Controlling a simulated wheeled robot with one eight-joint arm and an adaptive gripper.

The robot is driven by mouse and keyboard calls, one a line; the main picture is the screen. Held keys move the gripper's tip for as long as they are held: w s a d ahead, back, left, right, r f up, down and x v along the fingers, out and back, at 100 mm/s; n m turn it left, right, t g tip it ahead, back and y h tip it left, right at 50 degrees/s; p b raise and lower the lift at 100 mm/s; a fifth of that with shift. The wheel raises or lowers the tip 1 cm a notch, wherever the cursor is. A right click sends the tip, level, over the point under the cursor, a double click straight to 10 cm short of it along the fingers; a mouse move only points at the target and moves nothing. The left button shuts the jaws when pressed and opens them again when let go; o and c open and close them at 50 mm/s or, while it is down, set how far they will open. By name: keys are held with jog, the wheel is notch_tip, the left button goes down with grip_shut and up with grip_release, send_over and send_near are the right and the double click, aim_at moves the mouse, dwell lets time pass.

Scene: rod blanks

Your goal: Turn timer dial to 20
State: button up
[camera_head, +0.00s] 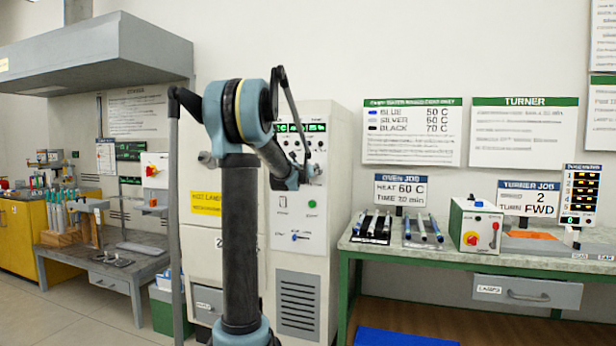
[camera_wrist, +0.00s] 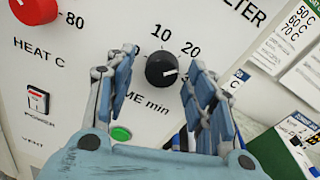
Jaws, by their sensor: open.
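The timer dial (camera_wrist: 162,70) is a round black knob with a white pointer line, on the white oven panel in the wrist view. Its line points right, below the printed 20 and towards a number partly hidden by my right finger. The 10 is above the dial, the 20 at its upper right. My gripper (camera_wrist: 163,64) is open, with blue-grey fingers on either side of the dial. I cannot tell whether they touch it. In the head view my arm covers part of the oven (camera_head: 312,220), and the dial cannot be made out.
A red heat knob (camera_wrist: 35,8), a power switch (camera_wrist: 37,100) and a green button (camera_wrist: 121,133) share the panel. The oven job sign (camera_head: 400,190) shows 60 C and a time in minutes. A green-framed workbench (camera_head: 450,262) with rods and a turner stands at right.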

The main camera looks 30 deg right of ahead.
jog(key=shift+s, duration=0.1)
jog(key=v, duration=1.1)
jog(key=shift+s+a, duration=0.2)
jog(key=shift+a, duration=0.2)
